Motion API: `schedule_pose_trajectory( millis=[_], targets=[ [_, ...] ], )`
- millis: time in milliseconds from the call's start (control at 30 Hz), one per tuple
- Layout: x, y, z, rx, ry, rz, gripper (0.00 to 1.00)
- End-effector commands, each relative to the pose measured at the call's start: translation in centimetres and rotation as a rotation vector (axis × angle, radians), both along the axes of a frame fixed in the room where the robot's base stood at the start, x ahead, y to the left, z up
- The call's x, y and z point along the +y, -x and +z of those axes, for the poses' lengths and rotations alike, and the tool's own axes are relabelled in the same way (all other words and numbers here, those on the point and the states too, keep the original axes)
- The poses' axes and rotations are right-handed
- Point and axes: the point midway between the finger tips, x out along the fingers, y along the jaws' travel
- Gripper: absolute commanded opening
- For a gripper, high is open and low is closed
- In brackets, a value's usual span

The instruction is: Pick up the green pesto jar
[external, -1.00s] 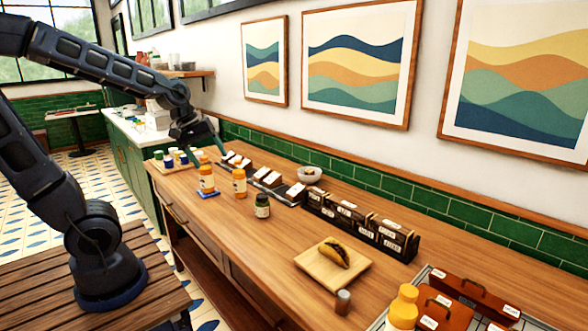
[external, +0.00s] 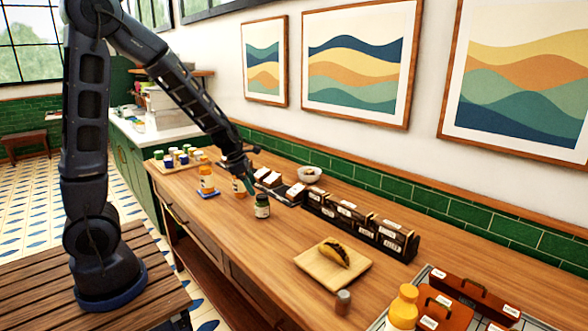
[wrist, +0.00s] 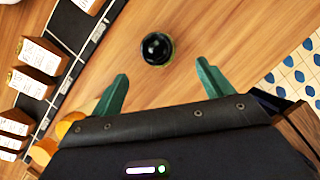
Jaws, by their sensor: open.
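The green pesto jar (external: 262,207) stands upright on the wooden counter (external: 240,245), with a dark lid and a pale label. In the wrist view the jar (wrist: 157,49) is seen from above, its round dark lid a little beyond and between my fingertips. My gripper (wrist: 160,75) is open and empty, its two green fingers spread wide apart. In the external view my gripper (external: 250,188) hangs just above and behind the jar, close to it. The exact height gap cannot be told.
Orange-capped bottles (external: 206,180) stand to the left of the jar. A black rack of labelled boxes (external: 350,219) is to the right, near the wall. A board with a taco (external: 318,277) and a small grey shaker (external: 343,302) are in front. Counter around the jar is mostly clear.

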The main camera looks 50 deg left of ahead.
Motion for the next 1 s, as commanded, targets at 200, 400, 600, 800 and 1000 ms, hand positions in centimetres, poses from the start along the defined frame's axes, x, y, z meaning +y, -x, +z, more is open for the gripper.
schedule_pose_trajectory(
  millis=[200, 400, 600, 800, 1000],
  targets=[
    [-0.2, -0.6, -1.7, 0.008, 0.004, 0.023, 0.79],
    [-0.8, -1.4, -4.0, 0.008, 0.004, 0.023, 0.79],
    [-1.1, -1.9, -5.3, 0.005, 0.004, 0.021, 0.79],
    [-1.2, -2.1, -6.3, 0.007, 0.004, 0.021, 0.79],
    [-1.6, -2.8, -8.6, 0.008, 0.005, 0.021, 0.79]
  ],
)
